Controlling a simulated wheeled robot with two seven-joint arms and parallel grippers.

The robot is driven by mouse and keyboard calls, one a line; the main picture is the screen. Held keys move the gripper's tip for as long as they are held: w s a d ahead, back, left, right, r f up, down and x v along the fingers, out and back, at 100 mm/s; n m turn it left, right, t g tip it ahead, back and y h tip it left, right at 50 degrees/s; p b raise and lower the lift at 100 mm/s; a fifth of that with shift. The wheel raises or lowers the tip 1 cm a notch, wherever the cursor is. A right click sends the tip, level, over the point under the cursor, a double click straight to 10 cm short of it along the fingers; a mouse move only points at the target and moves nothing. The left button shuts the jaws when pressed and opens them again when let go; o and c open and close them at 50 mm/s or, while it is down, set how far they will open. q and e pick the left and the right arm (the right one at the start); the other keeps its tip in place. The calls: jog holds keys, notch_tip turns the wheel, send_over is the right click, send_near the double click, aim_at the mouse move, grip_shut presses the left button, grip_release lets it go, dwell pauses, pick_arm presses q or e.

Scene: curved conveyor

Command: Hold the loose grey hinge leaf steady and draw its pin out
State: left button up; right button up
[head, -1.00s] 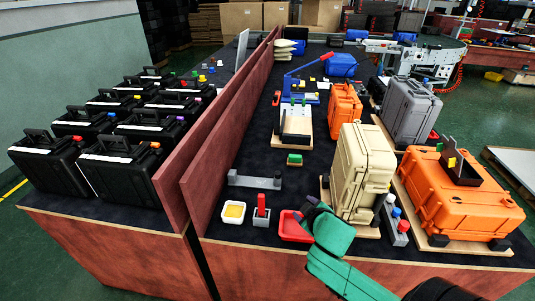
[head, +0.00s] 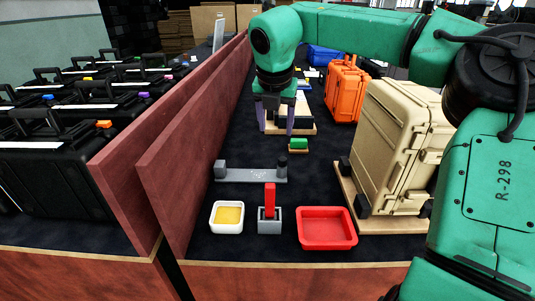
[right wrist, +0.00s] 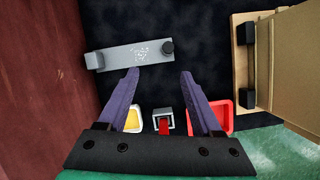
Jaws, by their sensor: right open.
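A flat grey bar (head: 245,174), which looks like the hinge leaf, lies on the dark bench top. It has a raised grey block at its left end and a dark round piece (head: 282,162) at its right end; I cannot tell whether that is the pin. The bar also shows in the right wrist view (right wrist: 125,56), with pale marks on its face. My right gripper (head: 276,130) is open and empty, pointing down beyond the bar in the head view. In the right wrist view its fingers (right wrist: 160,74) are spread, not touching the bar. My left gripper is out of view.
In front of the bar are a white tray (head: 214,226) with yellow contents, a grey block with an upright red handle (head: 270,196) and a red tray (head: 327,245). A beige case (head: 390,145) stands at right. A reddish wooden partition (head: 190,140) borders the left.

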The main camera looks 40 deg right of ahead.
aim_at(282, 159)
jog(key=shift+h, duration=0.3)
jog(key=x, duration=0.9)
jog(key=s+x, duration=0.1)
jog(key=x, duration=0.4)
jog(key=shift+d, duration=0.35)
grip_shut()
grip_release()
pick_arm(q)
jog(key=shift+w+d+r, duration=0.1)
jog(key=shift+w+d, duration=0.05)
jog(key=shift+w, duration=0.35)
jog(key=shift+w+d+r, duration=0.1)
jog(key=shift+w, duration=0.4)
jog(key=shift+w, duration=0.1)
pick_arm(e)
jog(key=v, duration=1.2)
jog(key=shift+w+a, duration=0.1)
jog(key=shift+a, duration=0.05)
